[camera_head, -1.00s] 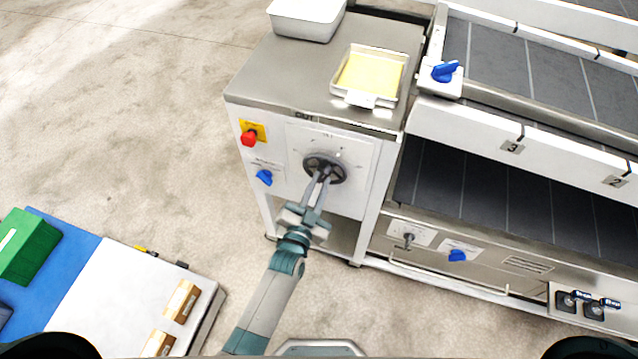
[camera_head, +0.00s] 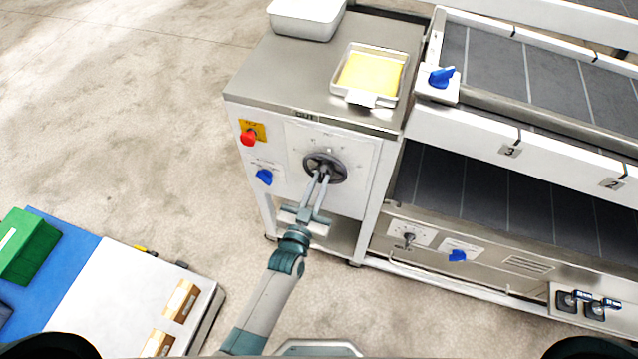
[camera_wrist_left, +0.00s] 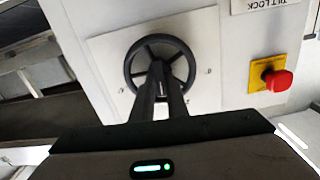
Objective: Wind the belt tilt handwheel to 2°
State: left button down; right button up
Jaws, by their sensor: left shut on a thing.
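The dark spoked handwheel (camera_head: 340,160) sits on a white dial plate (camera_head: 362,158) on the front of the steel cabinet. The wheel also shows in the left wrist view (camera_wrist_left: 160,38). The marks around it are too small to read, so I cannot tell the angle. My left gripper (camera_head: 323,176) reaches up from below and is shut on the handwheel, its two fingers at the lower middle of the wheel. In the left wrist view its fingertips (camera_wrist_left: 158,68) cover the hub area. My right gripper is not in view.
A red button (camera_head: 249,138) on a yellow plate and a blue knob (camera_head: 265,177) are left of the wheel. A tray with a yellow sheet (camera_head: 371,73) lies on top. Conveyor belts (camera_head: 480,190) stand right, a cart with boxes (camera_head: 110,290) lower left.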

pick_arm(q)
jog(key=n, duration=0.5)
jog(key=shift+n+b, duration=0.4)
jog(key=c, duration=1.7)
grip_release()
jog(key=shift+c, duration=0.2)
jog(key=shift+a, duration=0.1)
jog(key=shift+s+a+f, duration=0.1)
jog(key=shift+s, duration=0.35)
jog(key=b+v, duration=0.3)
jog(key=v, duration=1.3)
jog(key=shift+s+b, duration=0.25)
jog(key=shift+b, duration=0.15)
